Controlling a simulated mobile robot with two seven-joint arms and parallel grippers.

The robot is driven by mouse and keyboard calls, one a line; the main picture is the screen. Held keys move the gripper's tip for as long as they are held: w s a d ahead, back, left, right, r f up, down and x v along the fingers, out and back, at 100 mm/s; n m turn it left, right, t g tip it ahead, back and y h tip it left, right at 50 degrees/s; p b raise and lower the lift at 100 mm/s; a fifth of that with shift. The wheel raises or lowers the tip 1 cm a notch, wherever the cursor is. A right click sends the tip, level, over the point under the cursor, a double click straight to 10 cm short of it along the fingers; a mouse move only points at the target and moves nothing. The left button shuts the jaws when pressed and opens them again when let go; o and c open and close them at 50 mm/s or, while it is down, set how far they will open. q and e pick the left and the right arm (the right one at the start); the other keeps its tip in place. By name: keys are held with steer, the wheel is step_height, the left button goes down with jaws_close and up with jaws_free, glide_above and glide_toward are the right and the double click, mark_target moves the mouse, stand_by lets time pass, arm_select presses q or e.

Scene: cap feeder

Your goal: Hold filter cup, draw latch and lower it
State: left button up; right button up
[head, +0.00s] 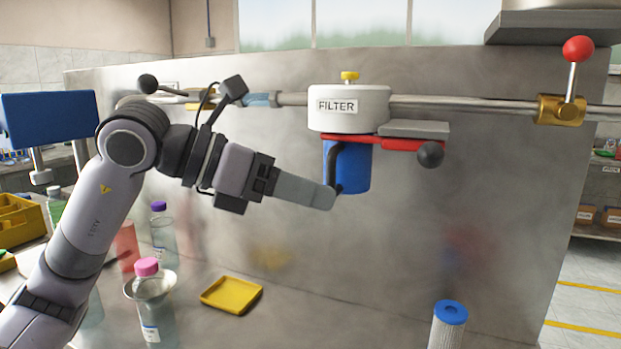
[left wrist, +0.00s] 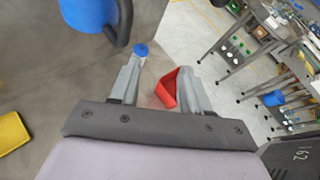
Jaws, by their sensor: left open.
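The blue filter cup (head: 354,168) hangs under the white housing marked FILTER (head: 352,108). Its black handle (head: 335,168) is on the cup's left side. The red latch lever (head: 375,142) with a black knob (head: 430,154) runs across the top of the cup to the right. My left gripper (head: 330,198) is open, its tips close to the handle's lower end. In the left wrist view the cup (left wrist: 88,12) and handle (left wrist: 122,24) lie beyond and left of my open fingers (left wrist: 162,66), with nothing clearly held. My right gripper is not shown.
A steel panel (head: 500,210) stands behind. A yellow tray (head: 231,294), a bottle with a pink cap (head: 147,268) in a funnel and a white filter cartridge with a blue top (head: 450,313) are below.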

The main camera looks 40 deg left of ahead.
mark_target(344, 160)
arm_select(q)
steer(key=a+r+n+t+y, duration=0.1)
steer(key=a+r+t+y, duration=0.1)
steer(key=a+r+y, duration=0.15)
steer(key=f+p+x, duration=0.1)
steer(key=x, duration=0.6)
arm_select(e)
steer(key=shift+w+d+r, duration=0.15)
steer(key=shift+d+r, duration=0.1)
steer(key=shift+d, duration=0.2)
